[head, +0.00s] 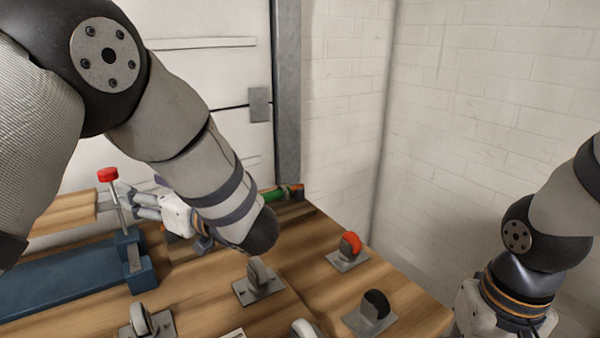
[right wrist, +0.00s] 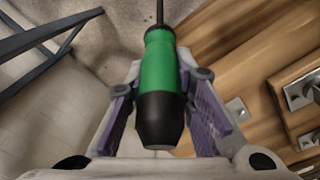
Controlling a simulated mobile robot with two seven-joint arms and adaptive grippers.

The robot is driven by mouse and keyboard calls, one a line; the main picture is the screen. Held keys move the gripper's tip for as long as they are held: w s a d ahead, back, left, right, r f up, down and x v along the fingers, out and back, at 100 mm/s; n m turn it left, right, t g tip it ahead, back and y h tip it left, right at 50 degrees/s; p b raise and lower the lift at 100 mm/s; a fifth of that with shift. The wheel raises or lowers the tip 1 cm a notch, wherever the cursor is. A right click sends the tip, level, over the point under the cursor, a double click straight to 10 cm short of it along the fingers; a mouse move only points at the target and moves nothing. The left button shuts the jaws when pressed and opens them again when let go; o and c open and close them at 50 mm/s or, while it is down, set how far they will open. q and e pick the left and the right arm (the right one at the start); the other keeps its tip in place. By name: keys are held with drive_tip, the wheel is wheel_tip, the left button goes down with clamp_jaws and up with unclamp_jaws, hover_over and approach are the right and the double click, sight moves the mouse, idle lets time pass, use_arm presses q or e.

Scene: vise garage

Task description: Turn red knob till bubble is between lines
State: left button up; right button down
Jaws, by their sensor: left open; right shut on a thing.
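A red knob (head: 107,174) tops a thin metal rod that rises from the blue vise (head: 138,277) at the left. My left gripper (head: 122,201) is open beside the rod, just below and right of the knob; whether it touches the rod I cannot tell. My right gripper (right wrist: 160,115) is shut on a green and black screwdriver (right wrist: 160,65), seen in the right wrist view. In the head view only the body of the right gripper shows, at the lower right edge. I see no bubble or lines.
The wooden bench (head: 310,240) carries several casters on plates, one with a red wheel (head: 350,243) and one with a black wheel (head: 376,303). A green and orange item (head: 280,193) lies behind my left arm, partly hidden. White brick walls stand behind.

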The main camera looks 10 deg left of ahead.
sight(112, 172)
use_arm(q)
drive_tip(key=x, duration=1.2)
drive_tip(key=shift+r, duration=0.3)
drive_tip(key=shift+c, duration=0.3)
drive_tip(key=c, duration=1.1)
